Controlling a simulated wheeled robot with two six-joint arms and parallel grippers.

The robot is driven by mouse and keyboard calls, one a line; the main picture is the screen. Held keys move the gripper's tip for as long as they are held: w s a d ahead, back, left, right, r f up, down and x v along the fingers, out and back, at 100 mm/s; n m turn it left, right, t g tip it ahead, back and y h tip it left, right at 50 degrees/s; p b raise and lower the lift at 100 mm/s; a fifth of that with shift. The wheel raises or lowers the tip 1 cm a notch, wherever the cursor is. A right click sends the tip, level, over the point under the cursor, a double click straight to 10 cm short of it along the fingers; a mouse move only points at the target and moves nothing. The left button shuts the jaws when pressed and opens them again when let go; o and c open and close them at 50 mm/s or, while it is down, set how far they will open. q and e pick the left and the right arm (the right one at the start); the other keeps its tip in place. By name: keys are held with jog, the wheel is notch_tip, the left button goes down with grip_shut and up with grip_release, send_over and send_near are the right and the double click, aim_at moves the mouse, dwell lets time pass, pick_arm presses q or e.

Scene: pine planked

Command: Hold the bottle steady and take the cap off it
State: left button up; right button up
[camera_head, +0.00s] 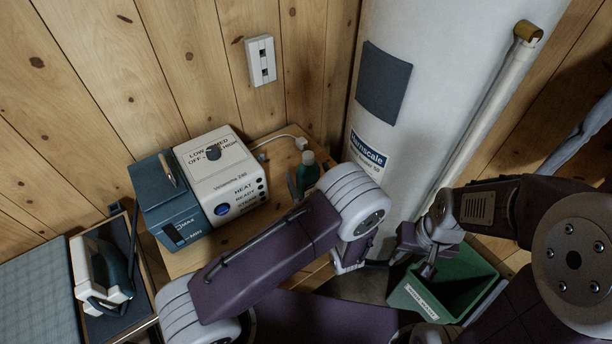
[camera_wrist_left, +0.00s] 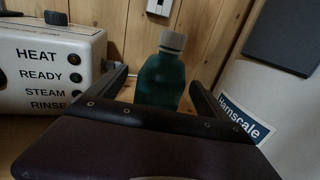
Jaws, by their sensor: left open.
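A teal bottle (camera_head: 307,174) with a grey-white cap (camera_head: 308,157) stands upright on the wooden worktop, beside the white steam unit. In the left wrist view the bottle (camera_wrist_left: 161,82) and its cap (camera_wrist_left: 172,41) show ahead, between the two fingers. My left gripper (camera_wrist_left: 160,84) is open around or just short of the bottle; I cannot tell whether it touches. In the head view it is mostly hidden behind my own arm. The bottle's lower part is hidden. My right gripper (camera_head: 428,266) hangs over the green bin, away from the bottle; its opening is unclear.
The white steam unit (camera_head: 215,165) and its blue tank (camera_head: 168,205) stand left of the bottle. A large white cylinder (camera_head: 420,110) with a pipe rises to the right. The green bin (camera_head: 455,287) stands below it. An iron (camera_head: 100,270) rests at the far left.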

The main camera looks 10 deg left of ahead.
aim_at(308, 155)
pick_arm(q)
jog(key=w, duration=0.1)
jog(key=w+f, duration=0.1)
jog(key=shift+w+a+f, duration=0.15)
jog(key=shift+w+a, duration=0.2)
jog(key=shift+a, duration=0.05)
jog(key=shift+s+d+r, duration=0.1)
jog(key=shift+s+r, duration=0.4)
jog(key=shift+s, duration=0.3)
jog(key=c, duration=0.7)
jog(key=shift+s+r, duration=0.1)
jog(key=shift+s, duration=0.15)
jog(key=c, duration=0.5)
jog(key=shift+w, duration=0.15)
jog(key=c, duration=0.5)
jog(key=shift+w+f, duration=0.25)
jog(key=shift+w, duration=0.05)
jog(key=shift+c, duration=1.1)
jog(key=shift+s+r, duration=0.15)
jog(key=shift+r, duration=0.15)
notch_tip(308, 155, up, 10)
jog(key=shift+f+p, duration=0.2)
jog(key=shift+p, duration=0.4)
pick_arm(e)
jog(key=shift+w+a+r, duration=0.15)
jog(key=shift+w+r, duration=0.35)
jog(key=shift+w, duration=0.2)
